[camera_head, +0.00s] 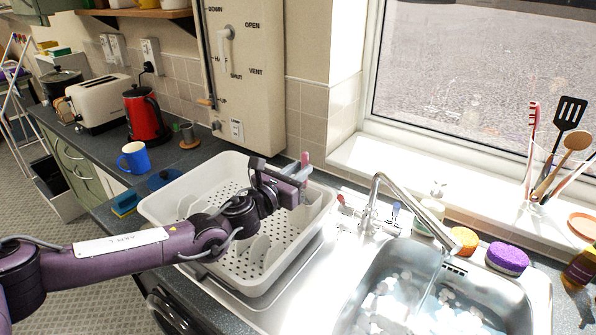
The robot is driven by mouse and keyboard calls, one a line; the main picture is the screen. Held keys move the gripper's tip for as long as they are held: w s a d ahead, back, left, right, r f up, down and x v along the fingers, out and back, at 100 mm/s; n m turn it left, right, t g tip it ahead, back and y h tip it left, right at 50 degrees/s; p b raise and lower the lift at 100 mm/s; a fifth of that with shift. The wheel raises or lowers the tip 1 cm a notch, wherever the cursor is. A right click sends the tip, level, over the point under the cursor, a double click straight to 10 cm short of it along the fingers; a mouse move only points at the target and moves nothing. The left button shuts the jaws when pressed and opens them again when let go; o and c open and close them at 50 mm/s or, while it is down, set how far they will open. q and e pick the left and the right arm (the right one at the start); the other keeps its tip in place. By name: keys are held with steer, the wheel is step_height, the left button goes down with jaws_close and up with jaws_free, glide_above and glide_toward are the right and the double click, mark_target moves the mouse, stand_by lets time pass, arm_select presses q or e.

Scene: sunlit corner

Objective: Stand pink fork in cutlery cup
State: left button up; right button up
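The pink fork (304,158) stands roughly upright at the tips of my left gripper (300,176), its pink end showing above the fingers. The fingers look closed on it, though the contact is small in view. The light grey cutlery cup (310,205) is at the right side of the white dish rack (160,215), just below the fingertips. The fork's lower part is hidden by the gripper and cup, so I cannot tell how deep it reaches. My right gripper is not in view.
Plates stand in the rack. The sink (535,300) with running water and the tap (375,195) are to the right. A blue mug (134,158), red kettle (146,115) and toaster (100,103) stand on the left counter. A utensil holder (536,180) is on the sill.

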arm_select(q)
steer(key=o, duration=0.3)
steer(key=shift+o, duration=0.2)
steer(key=shift+s+a+f, duration=0.15)
steer(key=shift+s+a, duration=0.1)
steer(key=shift+s, duration=0.05)
steer(key=b+v, duration=0.2)
steer(key=v, duration=0.5)
steer(key=shift+b, duration=0.3)
steer(key=shift+s, duration=0.1)
